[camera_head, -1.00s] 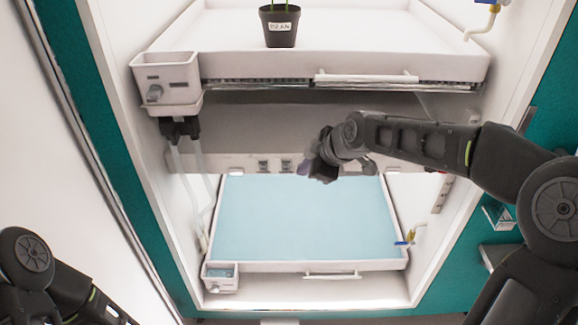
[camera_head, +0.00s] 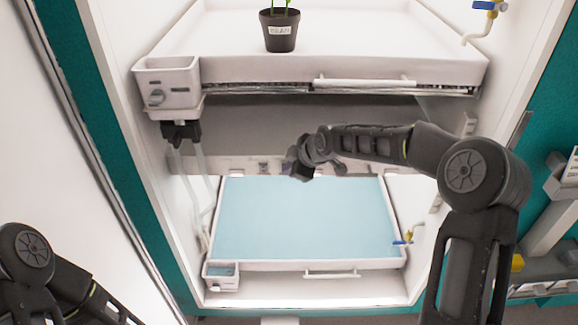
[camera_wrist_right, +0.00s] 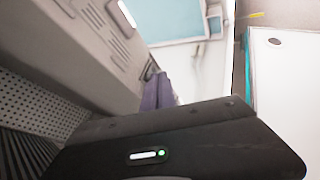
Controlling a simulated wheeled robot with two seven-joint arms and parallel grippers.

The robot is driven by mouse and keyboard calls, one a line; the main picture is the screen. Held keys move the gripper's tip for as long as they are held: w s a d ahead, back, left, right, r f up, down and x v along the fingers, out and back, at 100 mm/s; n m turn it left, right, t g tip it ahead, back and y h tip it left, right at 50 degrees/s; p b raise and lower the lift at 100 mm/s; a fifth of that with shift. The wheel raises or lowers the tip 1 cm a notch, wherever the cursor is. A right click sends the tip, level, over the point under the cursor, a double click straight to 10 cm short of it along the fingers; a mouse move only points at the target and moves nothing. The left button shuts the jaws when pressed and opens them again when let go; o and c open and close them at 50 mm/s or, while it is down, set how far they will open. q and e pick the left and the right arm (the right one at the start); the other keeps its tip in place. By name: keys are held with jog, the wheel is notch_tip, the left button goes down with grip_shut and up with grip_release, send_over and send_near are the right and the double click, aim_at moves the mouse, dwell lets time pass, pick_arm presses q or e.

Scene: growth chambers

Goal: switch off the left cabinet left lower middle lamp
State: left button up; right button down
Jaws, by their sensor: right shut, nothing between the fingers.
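A grey panel strip (camera_head: 235,166) runs across the cabinet under the upper shelf. One small switch (camera_head: 263,168) shows on it, left of my right gripper (camera_head: 290,170). That gripper is shut and empty, and it covers the strip beside the switch. Whether it touches the strip cannot be told. In the right wrist view, the purple fingers (camera_wrist_right: 158,92) are close together beside a grey panel (camera_wrist_right: 60,38) with several slots and a small switch-like piece (camera_wrist_right: 122,24). Which lamp each switch belongs to is not readable. My left gripper is out of view.
An upper white tray (camera_head: 250,68) carries a dark plant pot (camera_head: 280,32). A lower tray with a pale blue bed (camera_head: 300,220) lies below. Blue-handled taps (camera_head: 405,242) are on the right wall. White tubes (camera_head: 190,175) hang at left.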

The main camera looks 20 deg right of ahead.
jog(key=shift+w+d+r, duration=0.1)
jog(key=shift+w+r, duration=0.05)
jog(key=shift+w, duration=0.15)
dwell(0.4)
jog(key=shift+w+r, duration=0.2)
jog(key=shift+r, duration=0.75)
jog(key=shift+s+f, duration=0.15)
jog(key=shift+f, duration=0.05)
